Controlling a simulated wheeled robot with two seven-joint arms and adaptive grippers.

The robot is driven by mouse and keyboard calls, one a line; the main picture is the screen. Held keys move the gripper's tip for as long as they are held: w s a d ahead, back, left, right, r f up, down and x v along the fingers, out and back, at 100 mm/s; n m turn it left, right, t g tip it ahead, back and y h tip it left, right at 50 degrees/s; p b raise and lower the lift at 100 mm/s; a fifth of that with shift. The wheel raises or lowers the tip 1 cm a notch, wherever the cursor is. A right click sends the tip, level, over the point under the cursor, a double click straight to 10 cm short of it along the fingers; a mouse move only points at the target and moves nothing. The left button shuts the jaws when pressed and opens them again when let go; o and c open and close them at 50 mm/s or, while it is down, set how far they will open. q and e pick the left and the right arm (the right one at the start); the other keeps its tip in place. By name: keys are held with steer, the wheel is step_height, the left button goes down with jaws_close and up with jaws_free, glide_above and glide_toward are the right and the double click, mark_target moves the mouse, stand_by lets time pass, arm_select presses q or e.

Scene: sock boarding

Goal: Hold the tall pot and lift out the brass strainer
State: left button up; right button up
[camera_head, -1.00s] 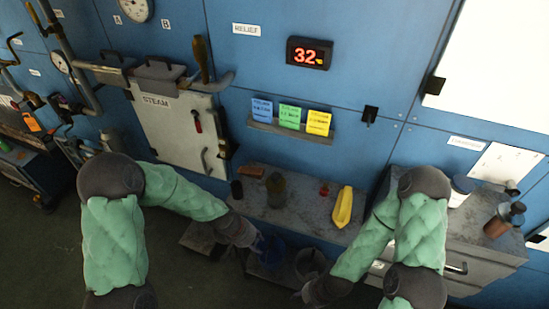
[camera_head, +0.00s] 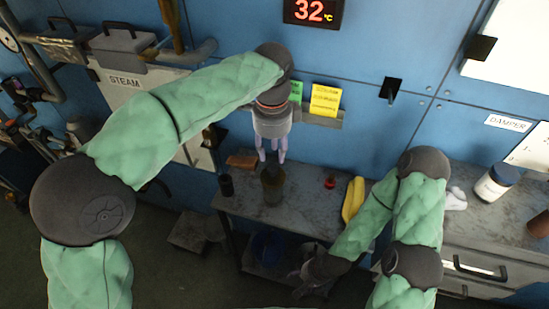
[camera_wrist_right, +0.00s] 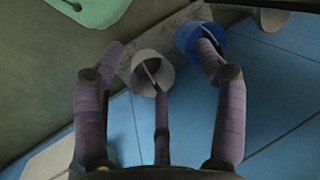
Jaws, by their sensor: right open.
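A dark olive vessel (camera_head: 272,187), perhaps the tall pot, stands upright on the grey worktable (camera_head: 310,210). I cannot make out a brass strainer; any inside the vessel is hidden. My left gripper (camera_head: 271,158) points down just above the vessel's top, fingers apart; I cannot tell whether they touch it. My right gripper (camera_head: 302,284) is low at the table's front. In the right wrist view its fingers (camera_wrist_right: 160,62) are spread open, with a grey bucket (camera_wrist_right: 147,64) beyond and between them and a blue bucket (camera_wrist_right: 190,35) by the right finger.
A yellow object (camera_head: 352,200), a small red item (camera_head: 330,183), a black cup (camera_head: 226,185) and a brown block (camera_head: 241,161) share the worktable. The blue bucket also shows on the low shelf (camera_head: 268,249). A drawer cabinet (camera_head: 480,240) stands at right.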

arm_select(q)
steer(key=shift+w+d+f, duration=0.1)
steer(key=shift+w, duration=0.1)
arm_select(e)
steer(key=w+a+r+t, duration=0.25)
steer(key=w+a, duration=0.55)
steer(key=a, duration=0.4)
steer(key=s+a+r+y, duration=0.1)
steer(key=s+a+r, duration=0.15)
steer(key=a, duration=1.25)
steer(key=w+a+r+t+y, duration=0.2)
steer(key=w+a+r+t, duration=0.1)
steer(key=r, duration=0.5)
steer(key=w+a+r+t+y, duration=0.2)
steer(key=w+a+r, duration=0.1)
steer(key=r, duration=0.6)
step_height(320, 180, up, 18)
steer(key=a+f+t+y, duration=0.1)
steer(key=a+t+y, duration=0.15)
steer(key=t, duration=0.35)
steer(key=n+t+h, duration=0.2)
steer(key=t+h, duration=0.2)
steer(key=h, duration=0.8)
glide_toward(277, 196)
steer(key=w, duration=0.2)
steer(key=shift+y, duration=0.25)
steer(key=shift+w+d+f, duration=0.1)
steer(key=shift+w, duration=2.5)
steer(key=shift+w+d, duration=0.1)
steer(key=shift+w, duration=2.5)
